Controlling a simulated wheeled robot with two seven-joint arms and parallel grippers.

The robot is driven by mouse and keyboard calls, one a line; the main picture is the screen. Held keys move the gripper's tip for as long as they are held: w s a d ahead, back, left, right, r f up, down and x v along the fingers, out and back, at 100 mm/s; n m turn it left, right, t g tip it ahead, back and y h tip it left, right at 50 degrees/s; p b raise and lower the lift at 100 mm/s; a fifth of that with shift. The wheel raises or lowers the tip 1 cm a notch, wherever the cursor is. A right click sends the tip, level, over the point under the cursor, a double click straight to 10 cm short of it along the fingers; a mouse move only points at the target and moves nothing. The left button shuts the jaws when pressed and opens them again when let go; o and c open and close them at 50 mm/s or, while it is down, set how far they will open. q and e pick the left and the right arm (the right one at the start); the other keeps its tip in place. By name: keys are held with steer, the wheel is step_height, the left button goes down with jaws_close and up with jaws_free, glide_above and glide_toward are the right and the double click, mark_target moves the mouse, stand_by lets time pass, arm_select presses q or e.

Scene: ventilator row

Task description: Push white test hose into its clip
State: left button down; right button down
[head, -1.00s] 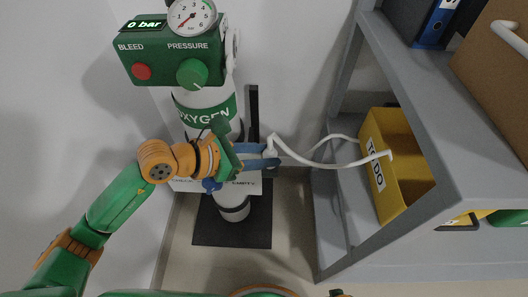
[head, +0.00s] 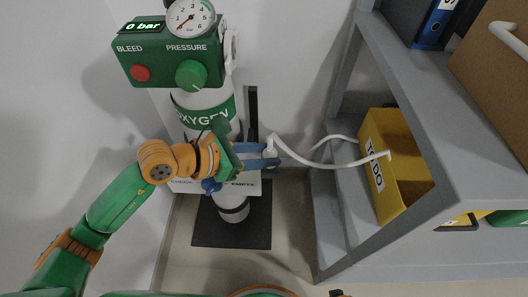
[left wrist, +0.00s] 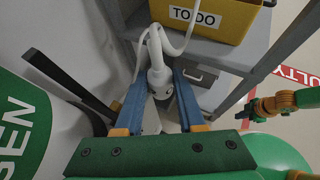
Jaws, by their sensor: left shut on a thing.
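The white test hose (head: 318,163) runs from the yellow box to my left gripper (head: 272,155). I cannot clearly make out the clip; a white fitting (head: 233,48) sits on the right side of the green panel, above my gripper. My right arm shows at the right of the left wrist view, its dark gripper (left wrist: 242,114) too small to read.
The white oxygen cylinder (head: 234,204) stands on a dark mat (head: 259,232), under a green panel (head: 158,70) with a gauge reading 0 bar. A grey shelf (head: 341,215) on the right holds the yellow TO DO box (head: 393,197). Between cylinder and shelf the floor is clear.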

arm_select(q)
steer(key=shift+f+b, duration=0.4)
stand_by(0.3)
steer(key=shift+s+f, duration=0.2)
steer(key=shift+f, duration=0.05)
stand_by(0.4)
steer(key=shift+c, duration=2.2)
jaws_free()
steer(key=shift+s+d, duration=0.1)
steer(key=shift+r, duration=0.15)
